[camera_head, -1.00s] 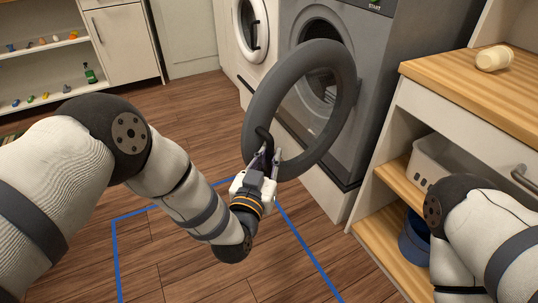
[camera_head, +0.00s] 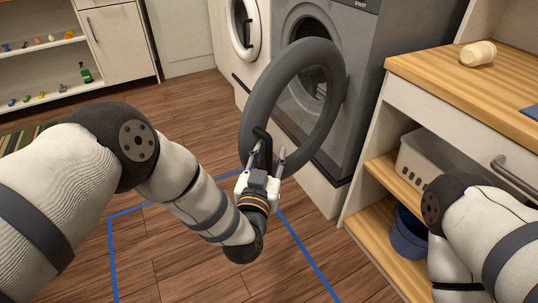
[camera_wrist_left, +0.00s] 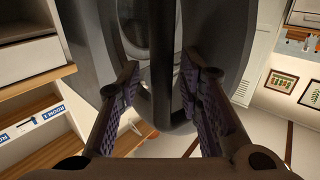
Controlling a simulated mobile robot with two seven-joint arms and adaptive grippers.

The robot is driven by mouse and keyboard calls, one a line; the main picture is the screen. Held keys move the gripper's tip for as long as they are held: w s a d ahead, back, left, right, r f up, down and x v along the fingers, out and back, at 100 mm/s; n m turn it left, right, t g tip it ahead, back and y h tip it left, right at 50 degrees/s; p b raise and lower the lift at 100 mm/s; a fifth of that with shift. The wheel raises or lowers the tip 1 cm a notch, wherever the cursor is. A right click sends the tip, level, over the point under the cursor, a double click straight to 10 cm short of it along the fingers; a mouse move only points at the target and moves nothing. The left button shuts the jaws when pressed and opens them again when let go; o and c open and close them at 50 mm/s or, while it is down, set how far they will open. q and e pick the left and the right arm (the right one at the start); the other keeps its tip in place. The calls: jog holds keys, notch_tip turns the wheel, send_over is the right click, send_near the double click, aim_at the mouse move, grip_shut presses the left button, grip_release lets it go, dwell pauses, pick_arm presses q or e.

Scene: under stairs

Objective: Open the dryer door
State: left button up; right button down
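The dryer is the grey machine (camera_head: 355,75), and its round opening shows behind the door. The dryer door (camera_head: 329,125), a thick dark grey ring with a clear middle, stands swung out from the front. Its dark handle (camera_head: 262,137) is on the near left side of the ring. My left gripper (camera_head: 268,157) is at this handle with its fingers apart. In the left wrist view, the purple-padded fingers (camera_wrist_left: 160,75) are spread, with a dark vertical part of the door between them, nearer the right finger. Firm contact cannot be told. My right gripper is out of view.
A white machine (camera_head: 224,45) stands left of the dryer. The wooden floor (camera_head: 165,255) in front is clear, marked with blue tape.

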pick_arm(q)
jog(key=shift+s, duration=0.1)
jog(key=v, duration=1.2)
